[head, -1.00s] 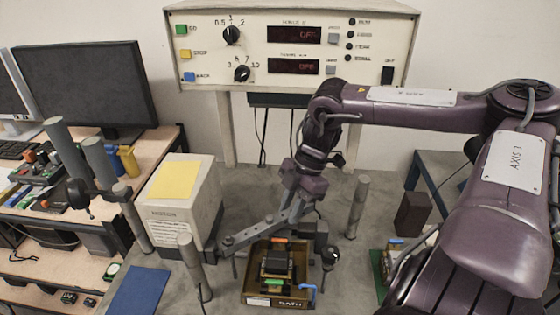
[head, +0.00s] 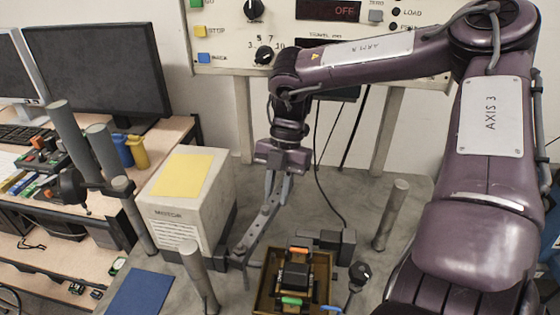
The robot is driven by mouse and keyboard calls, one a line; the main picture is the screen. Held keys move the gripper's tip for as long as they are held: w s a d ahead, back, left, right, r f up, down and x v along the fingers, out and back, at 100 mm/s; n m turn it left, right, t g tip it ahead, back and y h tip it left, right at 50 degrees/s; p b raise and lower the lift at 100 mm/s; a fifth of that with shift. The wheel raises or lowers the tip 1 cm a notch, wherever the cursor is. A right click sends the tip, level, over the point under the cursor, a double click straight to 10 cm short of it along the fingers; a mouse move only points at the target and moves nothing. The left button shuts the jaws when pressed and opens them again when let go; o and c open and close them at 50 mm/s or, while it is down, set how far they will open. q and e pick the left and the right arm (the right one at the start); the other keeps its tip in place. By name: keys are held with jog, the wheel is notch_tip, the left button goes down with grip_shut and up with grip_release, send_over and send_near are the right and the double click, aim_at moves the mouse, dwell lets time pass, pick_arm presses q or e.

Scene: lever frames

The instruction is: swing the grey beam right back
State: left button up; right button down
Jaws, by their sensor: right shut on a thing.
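The grey beam (head: 260,224) is a flat bar with holes. It slants from its low near end, beside the motor box's front right corner, up and back to the right. My right gripper (head: 275,186), at the end of the purple arm, is shut on the beam's far, upper end. The fingers partly hide that end. My left gripper is not in view.
The motor box (head: 172,222), with a yellow sheet on top, stands close left of the beam. A brown tray (head: 263,299) with a black device is in front. Grey posts (head: 198,275) (head: 391,215) stand on either side. A control console (head: 225,35) is behind.

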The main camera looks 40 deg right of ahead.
jog(key=shift+w+r, duration=0.1)
jog(key=shift+w, duration=0.05)
jog(key=c, duration=1.6)
grip_release()
jog(key=o, duration=0.4)
